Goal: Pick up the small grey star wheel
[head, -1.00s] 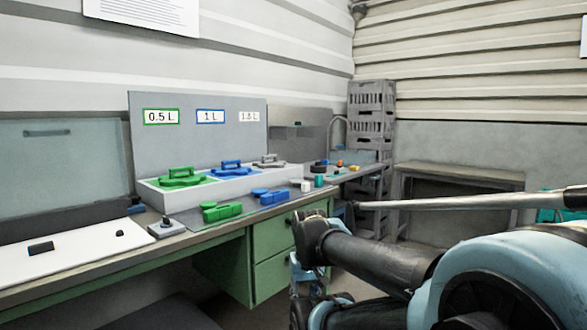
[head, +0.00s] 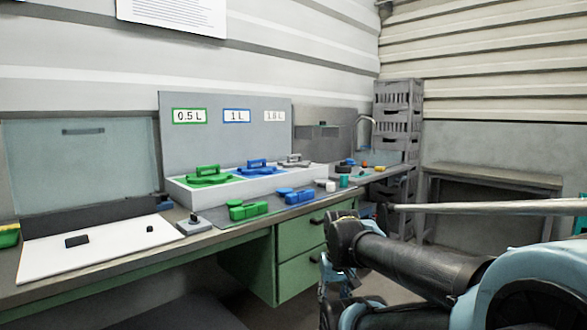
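A small grey star wheel (head: 295,160) with a handle on top sits at the right end of the pale tray (head: 240,186), under the faint third label on the grey back panel. A blue star wheel (head: 259,168) and a green star wheel (head: 208,177) sit to its left in the same tray. The grey one is partly hidden by the blue one and the tray edge. My arm stands at the lower right, in front of the bench and apart from the tray. My gripper cannot be made out in the picture.
A green part (head: 248,210) and a blue part (head: 294,195) lie on the mat in front of the tray. A small control box (head: 194,224) stands left of them. Small items lie on the bench's far right end. A crate stack (head: 397,130) stands behind.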

